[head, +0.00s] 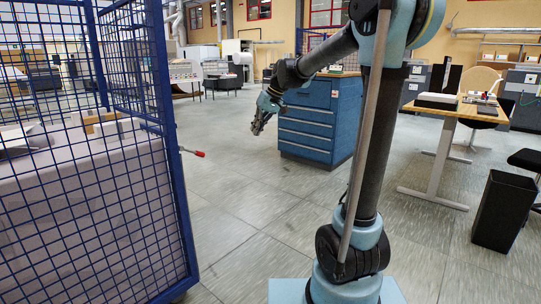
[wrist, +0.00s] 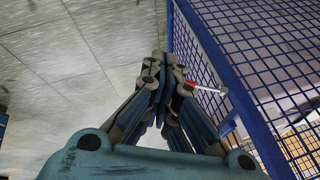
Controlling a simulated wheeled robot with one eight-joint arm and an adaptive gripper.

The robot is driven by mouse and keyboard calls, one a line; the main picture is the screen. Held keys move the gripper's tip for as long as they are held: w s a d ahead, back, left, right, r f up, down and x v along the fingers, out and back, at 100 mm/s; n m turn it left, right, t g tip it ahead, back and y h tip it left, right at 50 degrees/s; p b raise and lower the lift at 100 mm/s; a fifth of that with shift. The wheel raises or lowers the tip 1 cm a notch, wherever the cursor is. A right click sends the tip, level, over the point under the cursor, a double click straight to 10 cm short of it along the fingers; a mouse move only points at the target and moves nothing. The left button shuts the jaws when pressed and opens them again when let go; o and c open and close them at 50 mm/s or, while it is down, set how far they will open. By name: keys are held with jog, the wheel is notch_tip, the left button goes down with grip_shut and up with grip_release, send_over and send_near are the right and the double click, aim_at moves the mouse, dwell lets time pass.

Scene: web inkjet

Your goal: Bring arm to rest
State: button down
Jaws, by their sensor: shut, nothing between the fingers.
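My gripper (head: 260,122) hangs at the end of my raised arm in the head view, tilted downward over open floor. It is to the right of the blue mesh cage and in front of a blue drawer cabinet. In the wrist view my gripper (wrist: 160,62) has its fingers together with nothing between them. Behind the fingers are the floor and the cage.
The blue mesh cage (head: 178,205) stands close on the left, with a red-tipped lever (head: 199,154) sticking out. The blue drawer cabinet (head: 315,125) stands behind my arm. A desk (head: 452,112) and a black bin (head: 503,210) are on the right. The floor between is clear.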

jog(key=s+d+f+m+h, duration=0.1)
jog(key=s+d+f, duration=0.3)
jog(key=s+d, duration=0.45)
jog(key=s+d+f+m+h, duration=0.2)
jog(key=s+d+f, duration=0.1)
jog(key=s+d, duration=0.5)
jog(key=s+d+f+m+h, duration=0.1)
jog(key=s+d+f, duration=0.3)
jog(key=s+f, duration=0.3)
jog(key=s+d+f+m+h, duration=0.1)
jog(key=s+d+f, duration=0.3)
jog(key=s+f, duration=0.3)
jog(key=s, duration=0.3)
jog(key=shift+d+m+t, duration=0.15)
jog(key=shift+m+t, duration=0.15)
jog(key=shift+m, duration=0.1)
jog(key=shift+f, duration=0.1)
